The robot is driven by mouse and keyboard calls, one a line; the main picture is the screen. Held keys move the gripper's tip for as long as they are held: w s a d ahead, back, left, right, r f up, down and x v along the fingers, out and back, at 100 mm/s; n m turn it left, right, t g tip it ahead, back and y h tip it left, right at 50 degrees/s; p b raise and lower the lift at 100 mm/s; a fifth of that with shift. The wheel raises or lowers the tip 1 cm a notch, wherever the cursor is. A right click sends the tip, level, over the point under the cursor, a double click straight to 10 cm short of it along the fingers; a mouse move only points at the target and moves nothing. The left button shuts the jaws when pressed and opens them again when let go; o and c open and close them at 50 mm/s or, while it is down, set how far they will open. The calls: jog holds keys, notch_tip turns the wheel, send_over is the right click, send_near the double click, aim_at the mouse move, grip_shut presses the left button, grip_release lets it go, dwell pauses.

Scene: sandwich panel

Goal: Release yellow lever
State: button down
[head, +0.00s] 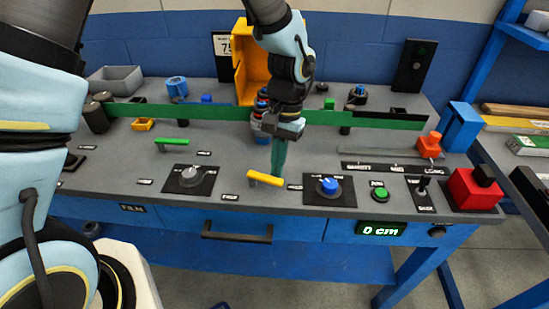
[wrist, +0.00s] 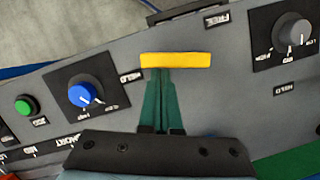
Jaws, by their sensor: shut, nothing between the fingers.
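The yellow lever (head: 265,178) is a short bar near the front edge of the grey panel, between two black dial plates. In the wrist view the yellow lever (wrist: 176,60) lies level across the top of my fingers. My gripper (head: 278,172) points down just behind the lever, with its green fingers together and nothing between them. In the wrist view the fingertips of my gripper (wrist: 160,72) are right at the lever's near edge; whether they touch it I cannot tell. Labels reading HOLD and FREE sit by the lever.
A blue dial (head: 328,187) is right of the lever and a grey dial (head: 189,177) left. A green lever (head: 172,142) lies further back left. A green button (head: 380,194) and a red box (head: 474,189) stand at right. A long green strip (head: 215,112) crosses behind my gripper.

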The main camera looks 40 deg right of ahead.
jog(key=m, duration=0.1)
jog(key=s+a+m, duration=0.1)
jog(key=shift+s+m+t, duration=0.15)
jog(key=shift+m+t, duration=0.25)
jog(key=m, duration=0.1)
jog(key=a+m, duration=0.1)
jog(key=shift+s+m+t, duration=0.3)
jog(key=shift+s+m, duration=0.1)
jog(key=m, duration=0.1)
jog(key=a+m, duration=0.1)
jog(key=m, duration=0.1)
jog(key=shift+s+a+m+t, duration=0.3)
jog(key=shift+s+t, duration=0.05)
jog(key=shift+t, duration=0.05)
jog(key=shift+a+m+t+b, duration=0.35)
jog(key=shift+a+m, duration=0.25)
jog(key=shift+m, duration=0.5)
jog(key=shift+w+d, duration=0.15)
jog(key=shift+w, duration=0.65)
jog(key=shift+s+d, duration=0.1)
